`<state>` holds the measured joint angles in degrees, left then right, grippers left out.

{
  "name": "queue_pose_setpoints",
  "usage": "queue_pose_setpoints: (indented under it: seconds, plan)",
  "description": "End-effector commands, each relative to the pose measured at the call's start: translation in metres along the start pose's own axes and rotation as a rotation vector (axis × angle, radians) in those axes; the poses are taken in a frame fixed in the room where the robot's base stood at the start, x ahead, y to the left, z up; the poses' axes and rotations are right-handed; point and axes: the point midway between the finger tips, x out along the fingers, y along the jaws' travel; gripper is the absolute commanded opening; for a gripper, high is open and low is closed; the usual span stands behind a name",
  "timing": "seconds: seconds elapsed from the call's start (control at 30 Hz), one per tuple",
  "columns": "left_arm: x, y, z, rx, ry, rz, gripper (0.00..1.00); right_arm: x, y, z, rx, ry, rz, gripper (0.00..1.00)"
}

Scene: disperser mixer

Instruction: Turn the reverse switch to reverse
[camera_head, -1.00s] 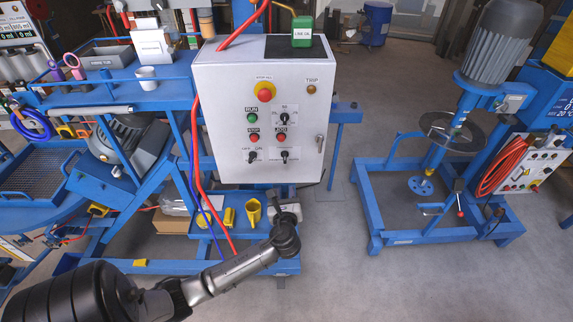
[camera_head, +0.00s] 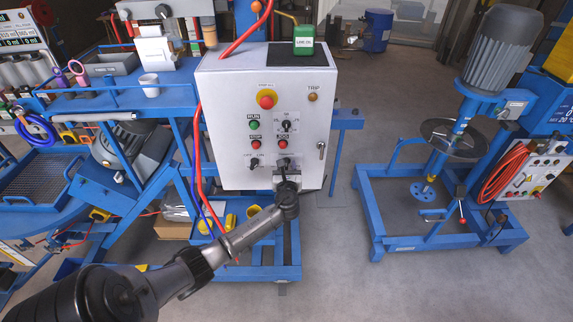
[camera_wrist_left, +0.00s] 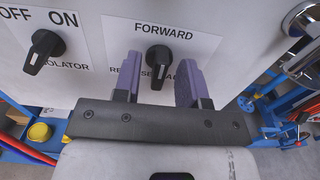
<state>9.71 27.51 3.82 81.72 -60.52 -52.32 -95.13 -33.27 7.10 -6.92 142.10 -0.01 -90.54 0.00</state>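The reverse switch (camera_wrist_left: 158,62) is a black rotary knob on a white label at the bottom of the white control box (camera_head: 225,120). "FORWARD" is printed above it, with partly hidden "REVERSE" lettering below. Its handle stands roughly vertical in the left wrist view, with a white mark towards its lower end. My left gripper (camera_wrist_left: 160,72) is open, with one purple finger on each side of the knob and visible gaps between. In the head view my left gripper (camera_head: 287,174) covers the lower part of that label. My right gripper is not in view.
The isolator switch (camera_wrist_left: 44,52) is just left of the reverse switch. The red jog button (camera_head: 283,143) sits above it, and a box latch (camera_head: 321,150) is to the right. A red cable (camera_head: 201,170) runs down the box's left side.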

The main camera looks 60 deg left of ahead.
Motion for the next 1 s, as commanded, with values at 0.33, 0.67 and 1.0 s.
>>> queue_pose_setpoints:
  seconds: [0.33, 0.67, 1.0]
  plan:
    - [0.0134, 0.0001, 0.0000, 0.000, 0.000, 0.000, 0.38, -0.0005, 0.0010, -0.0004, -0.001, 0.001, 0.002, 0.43]
    - [0.0132, 0.0002, -0.0002, 0.000, 0.001, 0.000, 0.26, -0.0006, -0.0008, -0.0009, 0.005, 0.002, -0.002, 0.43]
    - [0.0130, 0.0002, -0.0006, -0.008, 0.001, 0.000, 0.08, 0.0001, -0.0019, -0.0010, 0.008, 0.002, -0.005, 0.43]
